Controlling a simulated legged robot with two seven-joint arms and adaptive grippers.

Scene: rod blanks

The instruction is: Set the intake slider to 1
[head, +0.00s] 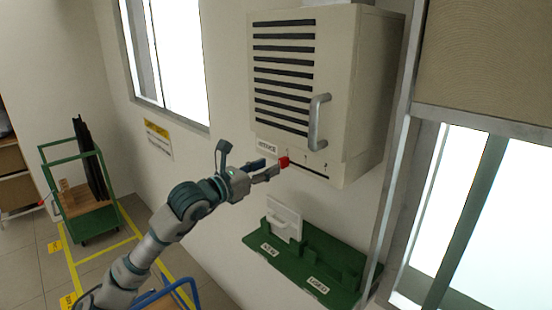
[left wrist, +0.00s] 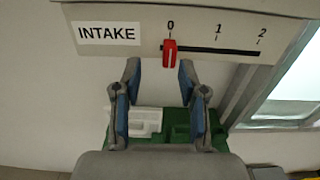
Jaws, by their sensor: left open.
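The intake slider has a red knob (head: 283,162) at the lower front of a beige wall cabinet (head: 360,100). In the left wrist view the red knob (left wrist: 169,53) stands at the 0 mark, at the left end of a dark slot (left wrist: 225,50) marked 0, 1 and 2. The INTAKE label (left wrist: 108,33) is left of it. My left gripper (head: 270,169) is open close to the knob. In the left wrist view its two fingers (left wrist: 157,72) are apart, one to each side below the knob, not closed on it. My right gripper is not in view.
Below the cabinet a green shelf (head: 330,262) holds a white piece (head: 284,219) and green blocks. A cabinet handle (head: 318,122) sticks out above the slot. A green cart (head: 88,220) stands at the left. A window (head: 470,200) is at the right.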

